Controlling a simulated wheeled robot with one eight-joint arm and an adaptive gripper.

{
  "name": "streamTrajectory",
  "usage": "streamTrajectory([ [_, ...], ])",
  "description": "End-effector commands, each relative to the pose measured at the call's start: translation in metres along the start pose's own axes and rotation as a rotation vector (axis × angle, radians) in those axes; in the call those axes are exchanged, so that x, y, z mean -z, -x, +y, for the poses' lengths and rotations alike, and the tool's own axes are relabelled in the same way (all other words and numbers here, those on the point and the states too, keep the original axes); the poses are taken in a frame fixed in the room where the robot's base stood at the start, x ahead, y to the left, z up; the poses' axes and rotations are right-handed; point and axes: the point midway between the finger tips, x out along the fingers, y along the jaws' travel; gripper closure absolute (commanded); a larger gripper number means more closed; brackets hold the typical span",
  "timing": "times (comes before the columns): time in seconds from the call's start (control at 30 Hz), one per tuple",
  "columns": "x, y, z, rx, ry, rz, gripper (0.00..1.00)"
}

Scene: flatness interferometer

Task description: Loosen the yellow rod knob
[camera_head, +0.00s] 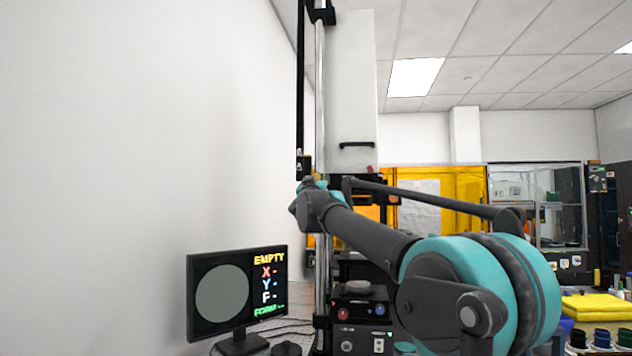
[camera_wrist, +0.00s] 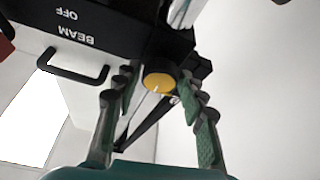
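The yellow rod knob (camera_wrist: 158,82) shows in the wrist view as a round yellow disc on a black clamp beside the bright metal rod (camera_wrist: 186,12). My gripper (camera_wrist: 155,74) is open, with one green-and-black finger on each side of the knob. The right fingertip looks very close to the knob's edge; I cannot tell whether it touches. A wider gap shows on the left. In the head view my gripper is at the upright rod (camera_head: 320,95), largely hidden by my own arm, and I cannot make out the knob there.
A monitor (camera_head: 237,295) reading EMPTY stands low left. A control box (camera_head: 362,310) with knobs is below. A white wall is close on the left.

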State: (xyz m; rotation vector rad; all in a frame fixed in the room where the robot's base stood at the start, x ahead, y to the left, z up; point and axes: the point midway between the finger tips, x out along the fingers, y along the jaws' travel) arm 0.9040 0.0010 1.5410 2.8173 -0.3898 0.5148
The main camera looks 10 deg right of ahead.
Motion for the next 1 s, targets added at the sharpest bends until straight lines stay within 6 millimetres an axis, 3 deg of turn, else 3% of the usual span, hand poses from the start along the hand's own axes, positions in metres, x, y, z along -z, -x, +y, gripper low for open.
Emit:
streamTrajectory([
  [0.03,0.0000,0.0001,0.0000,0.000,0.000,0.000,0.69],
  [0.23,0.0000,0.0001,0.0000,0.000,0.000,0.000,0.93],
  [0.67,0.0002,-0.0001,-0.0014,-0.035,-0.087,0.000,0.94],
  [1.0,0.0008,-0.0002,-0.0040,-0.142,-0.346,0.000,0.94],
])
